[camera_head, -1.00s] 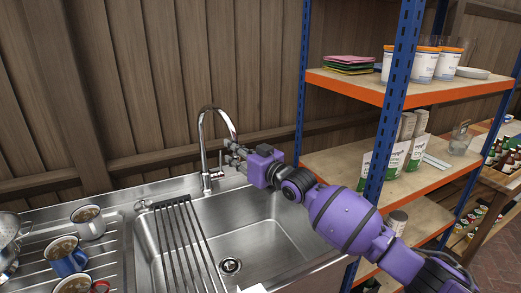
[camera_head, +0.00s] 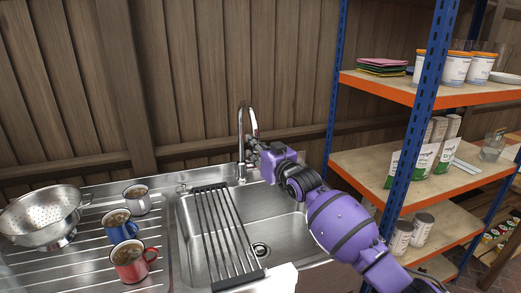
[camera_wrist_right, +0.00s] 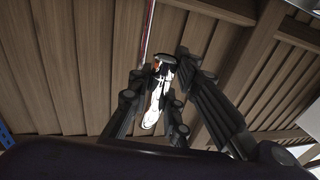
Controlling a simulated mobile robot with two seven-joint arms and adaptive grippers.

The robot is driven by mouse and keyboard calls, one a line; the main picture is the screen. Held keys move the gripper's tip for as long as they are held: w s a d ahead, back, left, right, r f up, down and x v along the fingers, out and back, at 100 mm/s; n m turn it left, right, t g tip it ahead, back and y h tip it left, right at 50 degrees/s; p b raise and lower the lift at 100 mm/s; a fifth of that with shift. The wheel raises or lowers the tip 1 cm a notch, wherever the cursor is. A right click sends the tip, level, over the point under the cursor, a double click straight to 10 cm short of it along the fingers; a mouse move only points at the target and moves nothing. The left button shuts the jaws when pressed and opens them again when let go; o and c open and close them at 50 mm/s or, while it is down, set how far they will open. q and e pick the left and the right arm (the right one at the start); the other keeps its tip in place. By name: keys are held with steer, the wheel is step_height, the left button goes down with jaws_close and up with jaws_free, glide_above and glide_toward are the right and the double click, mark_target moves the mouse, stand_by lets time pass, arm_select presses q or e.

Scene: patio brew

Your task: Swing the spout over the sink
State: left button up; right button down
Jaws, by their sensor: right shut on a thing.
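The chrome tap stands behind the sink (camera_head: 185,235), its tall arched spout (camera_head: 241,122) rising from the rear ledge. The arch looks narrow in the head view, with its tip toward the sink side. My right gripper (camera_head: 254,157) is at the outlet side of the arch, shut on the spout. In the right wrist view the bright chrome spout (camera_wrist_right: 157,95) lies between the dark fingers. The fingertips are small in the head view and the exact contact is hard to see. My left gripper is not in view.
A black roll-up rack (camera_head: 228,240) lies across the sink's left part. A shelf unit with blue posts (camera_head: 425,90) stands close on the right.

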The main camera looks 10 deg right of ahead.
steer(key=shift+f, duration=0.1)
steer(key=c, duration=1.6)
jaws_free()
steer(key=shift+c, duration=0.2)
steer(key=v, duration=1.2)
